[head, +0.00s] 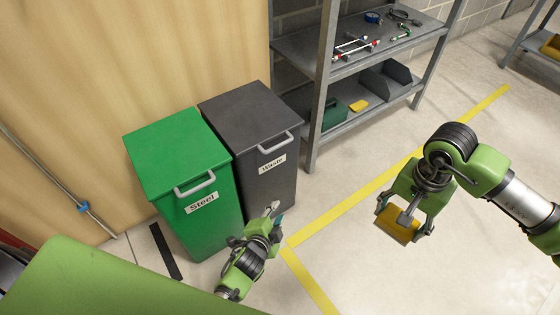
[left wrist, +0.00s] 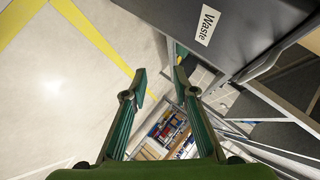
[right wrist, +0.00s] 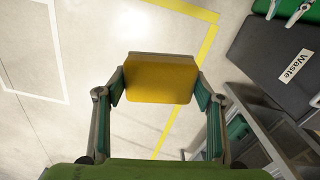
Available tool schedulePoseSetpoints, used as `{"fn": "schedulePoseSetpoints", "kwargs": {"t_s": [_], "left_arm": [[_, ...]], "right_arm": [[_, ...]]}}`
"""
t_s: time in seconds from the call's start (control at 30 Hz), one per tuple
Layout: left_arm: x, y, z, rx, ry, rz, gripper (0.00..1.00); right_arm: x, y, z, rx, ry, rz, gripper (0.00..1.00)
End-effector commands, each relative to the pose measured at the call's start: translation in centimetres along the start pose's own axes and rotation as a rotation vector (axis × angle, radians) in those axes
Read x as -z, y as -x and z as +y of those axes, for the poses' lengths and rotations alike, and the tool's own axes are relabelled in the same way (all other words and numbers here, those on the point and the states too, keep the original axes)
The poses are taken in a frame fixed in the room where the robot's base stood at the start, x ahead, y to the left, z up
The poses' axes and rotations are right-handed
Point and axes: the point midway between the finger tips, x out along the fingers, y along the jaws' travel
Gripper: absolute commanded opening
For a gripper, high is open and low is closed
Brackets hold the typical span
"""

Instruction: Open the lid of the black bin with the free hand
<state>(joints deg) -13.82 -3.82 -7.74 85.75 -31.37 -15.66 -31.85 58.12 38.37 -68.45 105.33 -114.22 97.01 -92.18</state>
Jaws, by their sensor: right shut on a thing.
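The black bin (head: 284,177), labelled "Waste", stands against the wooden wall, with its lid (head: 248,117) shut and a grey handle (head: 275,143) on the lid's front edge. The bin also shows at the top right of the left wrist view (left wrist: 237,22). My left gripper (head: 274,211) is in front of the bin, below its handle and apart from it. Its fingers are open and empty in the left wrist view (left wrist: 160,80). My right gripper (head: 403,224) is shut on a yellow block (head: 398,228), held over the floor to the right. The block also shows in the right wrist view (right wrist: 160,80).
A green bin (head: 205,225) labelled "Steel", lid shut, stands directly left of the black bin. A grey metal shelf (head: 313,100) with tools and boxes stands close behind on the right. Yellow tape (head: 350,205) marks the floor. The floor in front is clear.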

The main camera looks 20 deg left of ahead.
Motion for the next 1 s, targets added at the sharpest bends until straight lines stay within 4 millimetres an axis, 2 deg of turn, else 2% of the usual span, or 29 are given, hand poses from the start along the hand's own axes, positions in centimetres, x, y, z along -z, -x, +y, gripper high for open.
{"fn": "schedulePoseSetpoints", "kwargs": {"t_s": [0.03,0.1,0.2,0.3,0.4,0.53,0.67,1.0], "left_arm": [[0.4,-1.3,-1.2,0.066,-0.045,0.019,0.26],[1.5,-1.4,-4.1,0.15,-0.114,0.033,0.26],[2.6,-1.0,-7.8,0.258,-0.199,0.039,0.26],[3.4,-0.3,-10.7,0.342,-0.261,0.035,0.26],[3.8,0.5,-12.6,0.396,-0.301,0.027,0.26],[4.1,0.8,-13.9,0.427,-0.326,0.021,0.26],[4.3,-0.2,-14.6,0.431,-0.329,0.021,0.26],[4.8,-6.3,-17.1,0.429,-0.327,0.021,0.26]], "right_arm": [[0.6,-2.5,-0.8,0.002,-0.03,0.001,0.45],[1.3,-3.7,-1.6,0.003,-0.069,0.0,0.45],[2.1,-5.0,-2.6,0.005,-0.12,-0.004,0.45],[2.7,-5.7,-3.3,0.006,-0.157,-0.005,0.45],[3.0,-6.1,-3.7,0.006,-0.181,-0.009,0.45],[3.2,-6.2,-4.0,0.007,-0.195,-0.01,0.45],[3.2,-6.3,-4.0,0.006,-0.197,-0.01,0.45],[3.1,-7.8,-4.0,0.006,-0.195,-0.01,0.45]]}}
